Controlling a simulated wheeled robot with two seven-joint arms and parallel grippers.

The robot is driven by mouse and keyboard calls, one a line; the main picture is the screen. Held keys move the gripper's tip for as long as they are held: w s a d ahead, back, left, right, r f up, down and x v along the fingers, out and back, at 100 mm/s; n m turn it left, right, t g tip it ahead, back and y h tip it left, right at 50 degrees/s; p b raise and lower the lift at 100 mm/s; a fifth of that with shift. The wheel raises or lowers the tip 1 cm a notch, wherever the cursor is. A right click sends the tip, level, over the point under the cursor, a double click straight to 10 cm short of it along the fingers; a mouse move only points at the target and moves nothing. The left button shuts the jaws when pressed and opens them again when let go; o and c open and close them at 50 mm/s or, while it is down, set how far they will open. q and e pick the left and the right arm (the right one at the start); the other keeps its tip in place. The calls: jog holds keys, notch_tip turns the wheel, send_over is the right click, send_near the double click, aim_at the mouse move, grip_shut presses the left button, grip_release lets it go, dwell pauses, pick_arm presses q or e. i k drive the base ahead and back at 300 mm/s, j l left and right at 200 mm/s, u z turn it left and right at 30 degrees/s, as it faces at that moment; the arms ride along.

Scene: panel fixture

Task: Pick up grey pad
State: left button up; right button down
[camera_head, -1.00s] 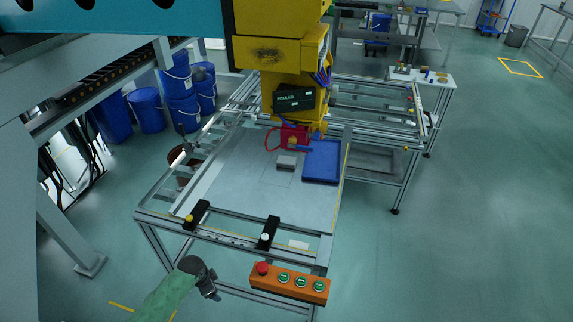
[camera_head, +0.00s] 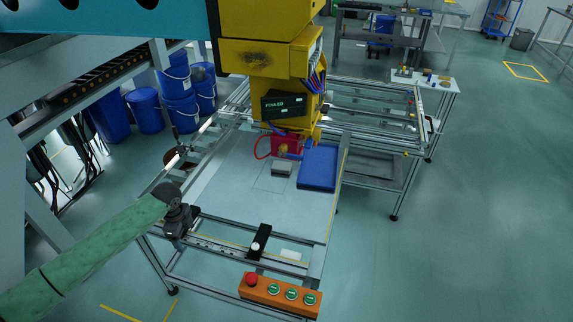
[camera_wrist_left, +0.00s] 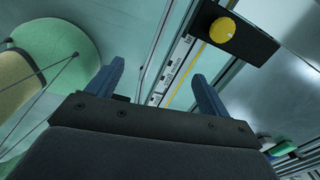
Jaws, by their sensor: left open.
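The grey pad (camera_head: 282,168) is a small light-grey block lying on the pale panel (camera_head: 250,205), just left of a blue tray (camera_head: 318,168). My left gripper (camera_head: 177,230) is at the front left corner of the fixture, well left of and nearer than the pad. In the left wrist view its two dark fingers (camera_wrist_left: 157,70) stand apart with nothing between them. A black block with a yellow knob (camera_wrist_left: 222,30) lies just beyond the right finger. The pad cannot be made out in the left wrist view. My right gripper is not seen.
A yellow machine (camera_head: 270,60) hangs over the back of the panel, with a red part (camera_head: 287,143) near the pad. A black clamp (camera_head: 259,242) sits on the front rail. An orange button box (camera_head: 280,294) is at the front. The panel's middle is clear.

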aim_at(281, 167)
jog(key=i+l, duration=0.45)
jog(key=l, duration=0.15)
jog(key=i+l, duration=0.45)
jog(key=l, duration=0.15)
jog(key=i+l, duration=0.45)
jog(key=l, duration=0.15)
